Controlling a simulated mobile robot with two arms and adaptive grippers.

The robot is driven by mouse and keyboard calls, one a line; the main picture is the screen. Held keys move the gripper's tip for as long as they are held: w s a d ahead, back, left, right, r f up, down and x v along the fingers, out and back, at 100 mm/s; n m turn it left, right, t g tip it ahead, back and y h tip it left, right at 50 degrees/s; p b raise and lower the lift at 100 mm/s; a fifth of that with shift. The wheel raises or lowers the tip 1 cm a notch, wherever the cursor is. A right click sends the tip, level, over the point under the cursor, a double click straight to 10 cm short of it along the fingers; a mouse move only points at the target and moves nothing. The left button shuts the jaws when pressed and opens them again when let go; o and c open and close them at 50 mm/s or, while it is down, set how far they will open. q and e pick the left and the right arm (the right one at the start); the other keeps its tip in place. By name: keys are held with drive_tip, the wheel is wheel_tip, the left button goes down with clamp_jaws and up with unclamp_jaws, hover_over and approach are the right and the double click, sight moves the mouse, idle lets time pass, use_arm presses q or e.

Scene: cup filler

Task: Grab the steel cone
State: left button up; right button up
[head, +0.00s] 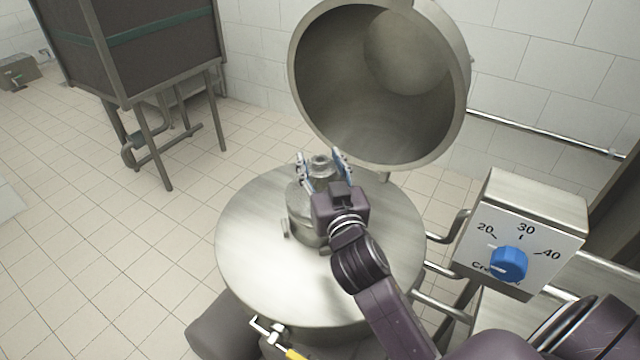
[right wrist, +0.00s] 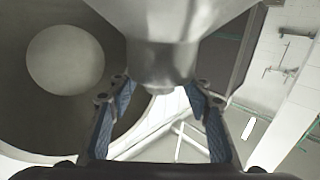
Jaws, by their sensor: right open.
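The steel cone (head: 303,206) stands on the round steel top of the machine (head: 245,250), its narrow neck upward and partly hidden by my right gripper. In the right wrist view the cone (right wrist: 162,22) fills the top middle, with its narrow neck (right wrist: 160,65) pointing down in the picture. My right gripper (head: 320,164) is open, with its blue-padded fingers on either side of the neck in the head view. In the right wrist view the fingers (right wrist: 160,90) also show apart, with gaps to the neck. My left gripper is not in view.
A large round steel lid (head: 455,85) stands open behind the cone. A control box (head: 540,205) with a blue knob (head: 509,264) is at the right, joined by steel pipes. A yellow-handled valve (head: 292,354) is at the front. A dark cabinet (head: 150,45) stands back left on open tiled floor.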

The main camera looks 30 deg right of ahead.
drive_tip(key=shift+w, duration=0.15)
drive_tip(key=c, duration=1)
clamp_jaws()
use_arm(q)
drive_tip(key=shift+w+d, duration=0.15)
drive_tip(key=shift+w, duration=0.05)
use_arm(e)
drive_tip(key=shift+r, duration=0.15)
